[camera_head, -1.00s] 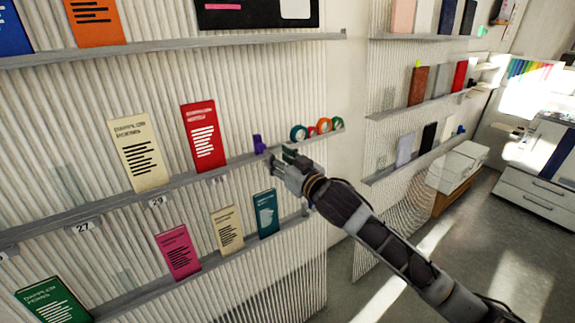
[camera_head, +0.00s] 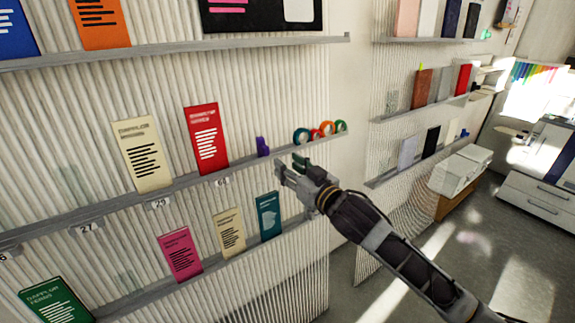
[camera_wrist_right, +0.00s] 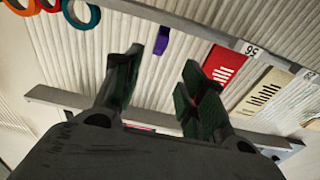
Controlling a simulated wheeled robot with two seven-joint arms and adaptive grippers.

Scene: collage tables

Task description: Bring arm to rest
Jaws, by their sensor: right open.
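My right gripper (camera_head: 292,170) is raised in front of the corrugated wall, just below and in front of the right end of the middle shelf (camera_head: 120,200). In the right wrist view its two dark green-padded fingers (camera_wrist_right: 155,88) stand apart, with nothing between them. A small purple item (camera_head: 262,147) stands on the shelf a little left of and above the gripper; it also shows beyond the fingers in the right wrist view (camera_wrist_right: 162,41). My left gripper is in neither current view.
Coloured tape rolls (camera_head: 324,131) sit at the shelf's right end. A red booklet (camera_head: 206,140) and a cream booklet (camera_head: 143,153) stand further left. A teal booklet (camera_head: 269,216) stands on the lower shelf, below the gripper. Open floor (camera_head: 430,262) lies to the right.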

